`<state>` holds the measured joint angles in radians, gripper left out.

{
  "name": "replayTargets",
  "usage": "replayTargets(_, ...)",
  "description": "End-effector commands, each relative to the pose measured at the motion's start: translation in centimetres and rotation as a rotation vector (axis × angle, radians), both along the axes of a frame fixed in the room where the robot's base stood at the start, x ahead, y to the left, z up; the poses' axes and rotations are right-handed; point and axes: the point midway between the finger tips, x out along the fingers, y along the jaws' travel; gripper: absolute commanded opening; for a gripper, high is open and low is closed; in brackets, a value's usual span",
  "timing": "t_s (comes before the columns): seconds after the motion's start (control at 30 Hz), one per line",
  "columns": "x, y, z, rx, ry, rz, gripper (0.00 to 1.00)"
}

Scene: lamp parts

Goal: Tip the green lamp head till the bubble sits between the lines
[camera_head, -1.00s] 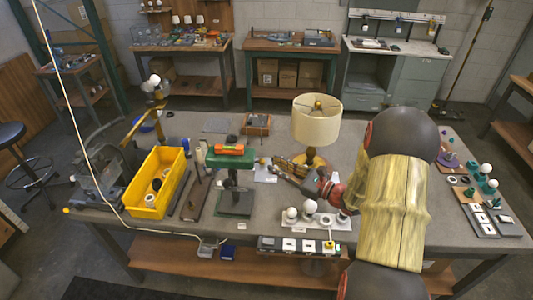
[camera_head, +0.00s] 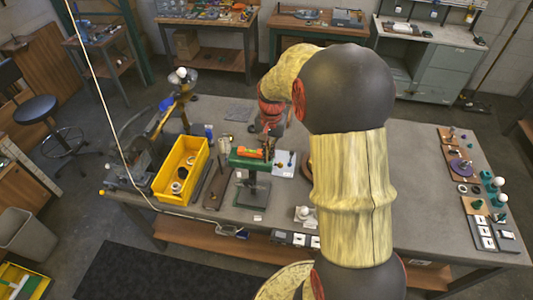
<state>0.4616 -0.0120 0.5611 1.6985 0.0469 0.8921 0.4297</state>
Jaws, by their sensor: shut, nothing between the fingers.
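The green lamp head (camera_head: 243,162) sits on top of its stand, whose dark base (camera_head: 252,193) rests on the workbench. An orange spirit level (camera_head: 250,153) lies along the head's top. The bubble and its lines are too small to make out. My gripper (camera_head: 268,146) is shut and empty, pointing down at the right end of the head and level. I cannot tell whether it touches them. My arm covers the area to the right.
A yellow bin (camera_head: 163,186) with parts stands left of the lamp head on the grey workbench (camera_head: 425,190). White parts (camera_head: 305,215) lie at the front. Small parts in trays (camera_head: 478,206) line the right edge. The table lamp's shade is hidden behind my arm.

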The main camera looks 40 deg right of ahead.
Motion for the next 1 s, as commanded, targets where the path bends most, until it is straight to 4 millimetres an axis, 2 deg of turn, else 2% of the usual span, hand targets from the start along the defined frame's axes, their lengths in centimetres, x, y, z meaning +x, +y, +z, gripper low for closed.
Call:
replayTargets(0.03,0.3,-1.7,0.1,-0.062,-0.007,0.026,0.0)
replayTargets(0.1,0.8,-3.7,0.4,-0.136,-0.019,0.056,0.0)
replayTargets(0.2,1.4,-5.5,0.8,-0.204,-0.036,0.08,0.0)
replayTargets(0.33,2.0,-6.2,0.6,-0.225,-0.061,0.063,0.0)
replayTargets(0.43,2.0,-6.3,-0.3,-0.223,-0.057,0.058,0.0)
replayTargets(1.0,2.8,-8.1,-10.3,-0.22,-0.055,0.059,0.0)
